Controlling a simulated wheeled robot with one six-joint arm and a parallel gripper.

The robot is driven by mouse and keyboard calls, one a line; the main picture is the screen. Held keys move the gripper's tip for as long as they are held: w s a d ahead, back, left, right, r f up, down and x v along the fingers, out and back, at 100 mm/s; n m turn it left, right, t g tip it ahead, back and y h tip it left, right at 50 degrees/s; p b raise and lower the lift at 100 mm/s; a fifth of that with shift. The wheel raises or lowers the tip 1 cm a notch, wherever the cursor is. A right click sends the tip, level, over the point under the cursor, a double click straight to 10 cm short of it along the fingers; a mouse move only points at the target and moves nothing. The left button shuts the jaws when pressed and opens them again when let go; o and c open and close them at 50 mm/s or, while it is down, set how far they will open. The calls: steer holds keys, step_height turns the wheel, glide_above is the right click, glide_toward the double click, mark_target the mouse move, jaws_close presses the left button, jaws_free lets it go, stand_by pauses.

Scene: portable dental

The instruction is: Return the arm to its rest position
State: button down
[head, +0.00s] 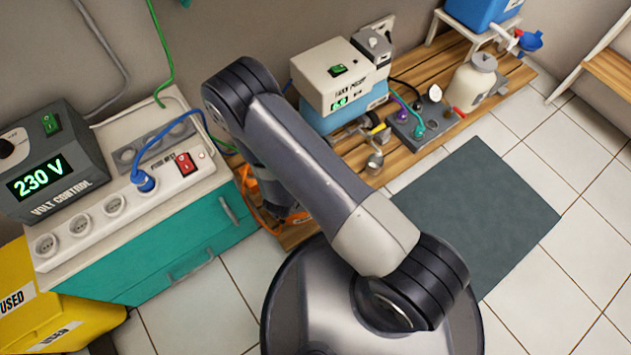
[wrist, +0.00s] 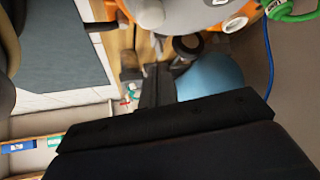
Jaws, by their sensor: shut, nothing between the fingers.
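My gripper (wrist: 157,82) shows in the wrist view as dark fingers pressed together with nothing between them. It is hidden behind my arm in the head view. My arm (head: 310,165) is folded across the middle of the head view, between the teal cabinet (head: 180,255) and the wooden slatted bench (head: 500,75). In the wrist view, a blue rounded thing (wrist: 212,76) and an orange and grey thing (wrist: 190,14) lie beyond the fingers. I cannot tell how far they are from the fingers.
A volt control box (head: 50,165) reading 230 V and a white power strip (head: 110,208) sit on the cabinet. A beige and blue unit (head: 335,75) stands on the bench. A yellow bin (head: 60,305) is at lower left. The dark mat (head: 475,215) and tiled floor at right are clear.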

steer(key=shift+s+a+r+p, duration=0.4)
steer(key=shift+a+r, duration=0.25)
steer(key=shift+r, duration=0.25)
steer(key=shift+s+a+r+p, duration=0.3)
steer(key=shift+s+a+r, duration=0.3)
steer(key=shift+r, duration=0.3)
steer(key=shift+w+f, duration=0.1)
steer(key=w+d+f+b, duration=0.1)
steer(key=f, duration=0.1)
steer(key=w+d+f+b, duration=0.1)
steer(key=d+f+b, duration=0.1)
steer(key=f, duration=0.1)
steer(key=w+d+f+b, duration=0.1)
steer(key=d+f, duration=0.1)
steer(key=shift+w+d+f, duration=0.1)
steer(key=shift+w+f, duration=0.05)
steer(key=shift+w, duration=0.05)
steer(key=shift+s+a+f, duration=0.1)
steer(key=shift+s+a, duration=0.2)
steer(key=shift+a, duration=0.2)
steer(key=shift+s+a+f, duration=0.1)
steer(key=shift+s+a, duration=0.2)
steer(key=shift+a, duration=0.2)
steer(key=shift+s+a, duration=0.35)
steer(key=shift+a, duration=0.2)
